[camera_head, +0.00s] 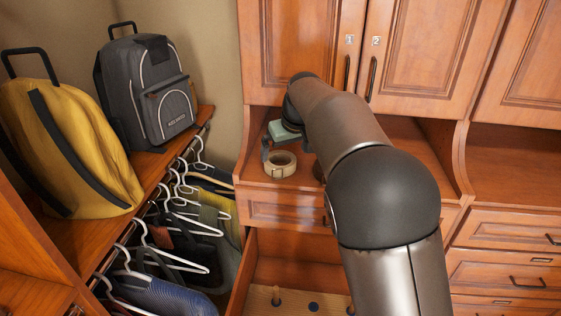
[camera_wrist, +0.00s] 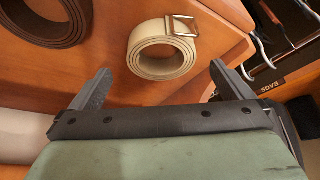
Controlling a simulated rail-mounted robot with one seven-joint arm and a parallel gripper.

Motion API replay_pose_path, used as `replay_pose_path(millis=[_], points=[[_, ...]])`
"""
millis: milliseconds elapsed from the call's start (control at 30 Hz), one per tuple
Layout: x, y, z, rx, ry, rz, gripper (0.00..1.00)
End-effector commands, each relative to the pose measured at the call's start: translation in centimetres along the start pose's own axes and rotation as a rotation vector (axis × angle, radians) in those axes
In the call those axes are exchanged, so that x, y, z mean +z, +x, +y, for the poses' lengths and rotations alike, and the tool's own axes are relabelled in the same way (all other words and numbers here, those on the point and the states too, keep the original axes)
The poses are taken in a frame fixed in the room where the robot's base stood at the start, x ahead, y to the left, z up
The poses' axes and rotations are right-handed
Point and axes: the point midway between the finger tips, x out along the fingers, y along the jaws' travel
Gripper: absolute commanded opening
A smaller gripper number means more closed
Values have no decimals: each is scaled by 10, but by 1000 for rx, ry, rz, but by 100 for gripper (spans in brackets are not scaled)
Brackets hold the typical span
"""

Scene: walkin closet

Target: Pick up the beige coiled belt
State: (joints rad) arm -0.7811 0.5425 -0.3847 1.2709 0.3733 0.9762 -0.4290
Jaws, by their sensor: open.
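The beige coiled belt (camera_head: 279,165) lies on the wooden counter below the upper cabinets, near its left front corner. In the wrist view the belt (camera_wrist: 158,67) is a round coil with a metal buckle at its upper right. My gripper (camera_wrist: 161,78) is open and empty, its two dark fingers spread to either side of the belt's near edge in the picture. The coil appears ahead of the fingertips, not between them; I cannot tell the exact height gap. In the head view my gripper (camera_head: 284,146) is just behind the belt, partly hidden by my arm.
A dark brown coiled belt (camera_wrist: 72,37) lies left of the beige one in the wrist view. Hangers (camera_head: 183,195) with clothes hang at the left, under a shelf with a yellow bag (camera_head: 85,140) and grey backpack (camera_head: 150,90). A drawer (camera_head: 285,268) below stands open.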

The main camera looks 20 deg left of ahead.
Motion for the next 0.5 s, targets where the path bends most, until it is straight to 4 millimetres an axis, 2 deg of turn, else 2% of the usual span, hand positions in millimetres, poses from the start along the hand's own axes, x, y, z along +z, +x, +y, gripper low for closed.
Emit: replay_pose_path(millis=[133,333,500], points=[[-2,10,-1,0,0,-3,100],[-4,41,-1,0,0,-3,100],[-4,53,-1,0,0,0,100]])
